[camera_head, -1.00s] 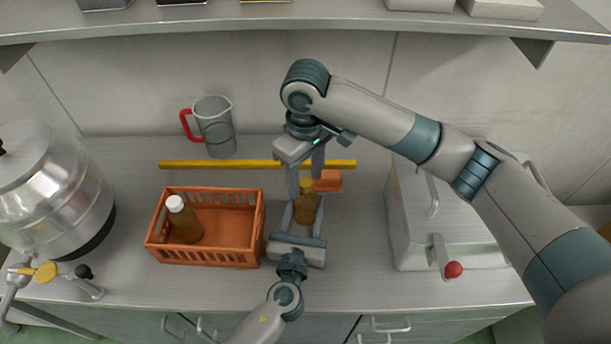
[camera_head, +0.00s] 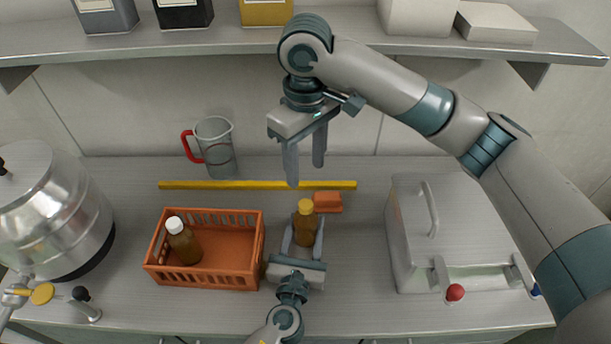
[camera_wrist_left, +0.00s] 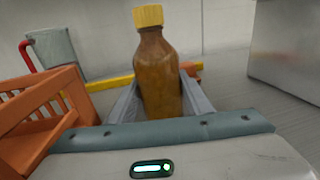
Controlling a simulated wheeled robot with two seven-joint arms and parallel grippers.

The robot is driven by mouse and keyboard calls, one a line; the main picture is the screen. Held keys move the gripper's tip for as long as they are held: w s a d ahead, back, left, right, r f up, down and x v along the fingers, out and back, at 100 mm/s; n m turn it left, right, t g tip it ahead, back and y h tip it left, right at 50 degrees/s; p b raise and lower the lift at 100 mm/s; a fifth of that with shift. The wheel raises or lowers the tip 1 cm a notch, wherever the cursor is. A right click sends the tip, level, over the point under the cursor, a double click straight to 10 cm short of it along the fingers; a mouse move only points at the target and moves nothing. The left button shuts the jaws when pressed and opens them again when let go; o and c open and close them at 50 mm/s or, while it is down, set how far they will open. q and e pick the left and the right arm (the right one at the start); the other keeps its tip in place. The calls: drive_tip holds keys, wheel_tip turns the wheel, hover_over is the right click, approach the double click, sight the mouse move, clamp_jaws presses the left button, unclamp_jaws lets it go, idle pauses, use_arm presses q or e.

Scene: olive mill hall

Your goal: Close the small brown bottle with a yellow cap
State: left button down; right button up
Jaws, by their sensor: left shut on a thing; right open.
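The small brown bottle (camera_head: 305,228) stands upright on the counter, with the yellow cap (camera_head: 305,206) sitting on its mouth. In the left wrist view the bottle (camera_wrist_left: 159,75) and its cap (camera_wrist_left: 148,16) show close up. The cap looks level; how tight it is I cannot tell. My left gripper (camera_head: 303,238) is shut on the bottle's body, one finger on each side. My right gripper (camera_head: 305,172) is open and empty above the bottle, fingers pointing down, clear of the cap.
An orange crate (camera_head: 213,276) at left holds a brown bottle with a white cap (camera_head: 183,243). Behind are a yellow bar (camera_head: 240,185), an orange block (camera_head: 328,201) and a red-handled jug (camera_head: 216,148). A steel pot stands far left, a grey lidded box (camera_head: 455,235) right. A shelf hangs above.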

drive_tip(key=shift+r, duration=0.45)
use_arm(q)
drive_tip(key=c, duration=0.8)
unclamp_jaws()
drive_tip(key=shift+c, duration=0.2)
drive_tip(key=shift+s, duration=0.1)
drive_tip(key=s+a+b, duration=0.1)
drive_tip(key=s, duration=0.4)
drive_tip(key=s+a+b, duration=0.1)
drive_tip(key=s+b, duration=0.1)
drive_tip(key=s, duration=0.4)
drive_tip(key=s+b, duration=0.2)
drive_tip(key=s, duration=0.3)
drive_tip(key=shift+s+a+f, duration=0.1)
drive_tip(key=shift+s+a, duration=0.05)
drive_tip(key=shift+a, duration=0.25)
use_arm(e)
wheel_tip(320, 180, down, 5)
drive_tip(key=shift+f, duration=0.1)
use_arm(q)
drive_tip(key=shift+s, duration=0.35)
drive_tip(key=shift+r, duration=0.25)
